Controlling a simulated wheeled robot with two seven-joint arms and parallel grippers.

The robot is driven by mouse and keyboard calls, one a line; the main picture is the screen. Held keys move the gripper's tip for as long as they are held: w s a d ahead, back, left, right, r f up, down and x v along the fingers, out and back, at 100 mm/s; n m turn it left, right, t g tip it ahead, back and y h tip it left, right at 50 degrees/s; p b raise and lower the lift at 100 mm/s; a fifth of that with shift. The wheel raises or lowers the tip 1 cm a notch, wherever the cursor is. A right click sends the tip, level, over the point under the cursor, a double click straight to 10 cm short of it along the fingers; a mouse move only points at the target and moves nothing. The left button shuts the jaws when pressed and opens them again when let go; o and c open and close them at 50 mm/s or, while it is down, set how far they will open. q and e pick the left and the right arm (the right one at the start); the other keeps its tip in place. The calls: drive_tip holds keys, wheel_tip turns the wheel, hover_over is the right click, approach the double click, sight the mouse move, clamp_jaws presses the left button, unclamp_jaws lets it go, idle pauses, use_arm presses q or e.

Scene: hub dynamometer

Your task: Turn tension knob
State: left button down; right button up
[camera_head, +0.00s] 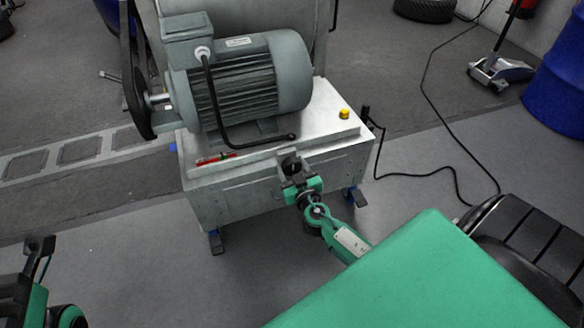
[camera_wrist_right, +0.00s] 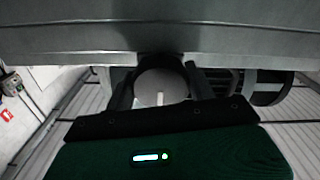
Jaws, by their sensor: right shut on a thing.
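The tension knob (camera_wrist_right: 158,82) is a round, dark grey disc with a short white mark, seen face-on in the right wrist view. The mark points down in that picture. My right gripper (camera_wrist_right: 161,94) has one dark finger on each side of the knob and is shut on it. In the head view, my right gripper (camera_head: 292,170) is at the front top edge of the grey metal machine base (camera_head: 230,193), where its fingers largely hide the knob. My left gripper (camera_head: 38,246) is at the lower left edge, away from the machine; its jaw gap is not clear.
A large grey motor (camera_head: 250,85) with a black cable stands on the base. A yellow button (camera_head: 344,114) and a red-marked strip (camera_head: 215,159) are on its top. A black cable runs over the floor at right. A floor jack (camera_head: 500,72) and blue barrel (camera_head: 558,85) stand farther back.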

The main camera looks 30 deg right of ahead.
drive_tip(key=shift+n, duration=0.4)
